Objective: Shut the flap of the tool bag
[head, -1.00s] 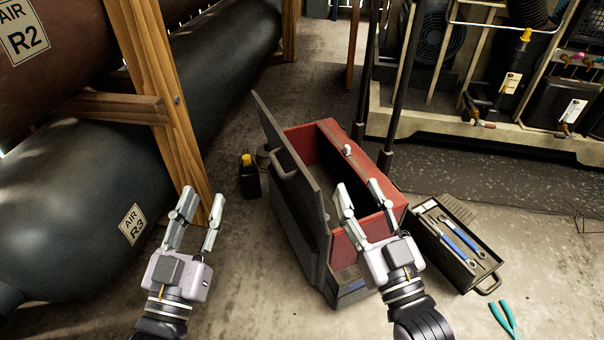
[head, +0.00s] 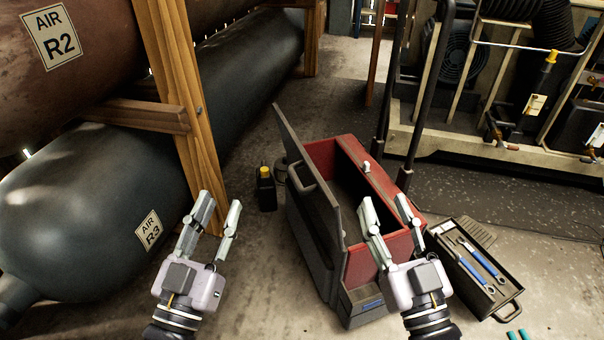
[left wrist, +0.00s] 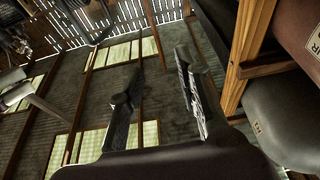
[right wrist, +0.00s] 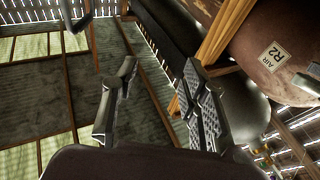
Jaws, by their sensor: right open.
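The tool bag (head: 377,182) is a red, box-like case with a dark lower part, standing on the floor right of centre in the head view. Its dark grey flap (head: 322,208), with a handle on it, stands up along the left side, and the inside shows open. My right gripper (head: 385,199) is open and empty, in front of the bag's near right part in the picture; I cannot tell whether it touches. My left gripper (head: 220,200) is open and empty, left of the flap and apart from it. The wrist views show neither bag nor flap.
A black tray with blue-handled wrenches (head: 475,268) lies right of the bag. A small bottle with a yellow cap (head: 266,190) stands left of it. A wooden post (head: 182,90) and dark air tanks (head: 90,185) fill the left. Dark upright bars (head: 430,85) rise behind the bag.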

